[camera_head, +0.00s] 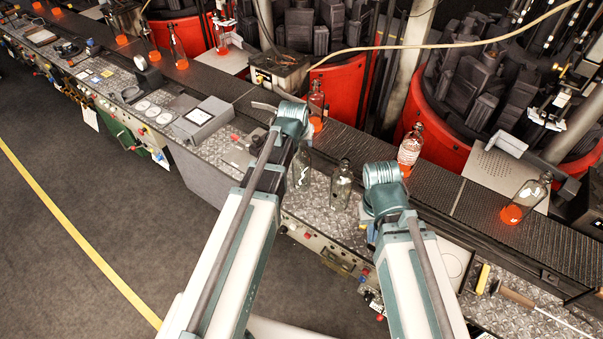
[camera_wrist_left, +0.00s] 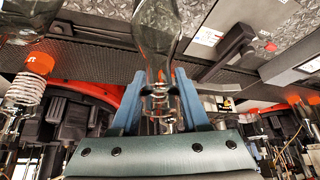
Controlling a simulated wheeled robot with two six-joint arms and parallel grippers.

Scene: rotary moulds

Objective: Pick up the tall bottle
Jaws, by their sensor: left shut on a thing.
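The tall bottle is clear glass. In the left wrist view its body (camera_wrist_left: 157,35) fills the top centre and its neck lies between the two blue fingers of my left gripper (camera_wrist_left: 160,98), shut on it. In the head view a clear bottle (camera_head: 301,168) shows beside my left forearm, partly hidden by it; my left fingers are hidden under the wrist there. A shorter dark glass bottle (camera_head: 342,185) stands to its right on the metal plate. My right wrist (camera_head: 383,190) is right of that bottle; its fingers are hidden, so their state is unclear.
Bottles with glowing orange bases stand along the dark conveyor (camera_head: 455,195), including a white-marked one (camera_head: 410,147), one behind my left wrist (camera_head: 316,104) and one at right (camera_head: 527,197). Red mould machines (camera_head: 405,120) stand behind. A hammer (camera_head: 518,295) lies at front right.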

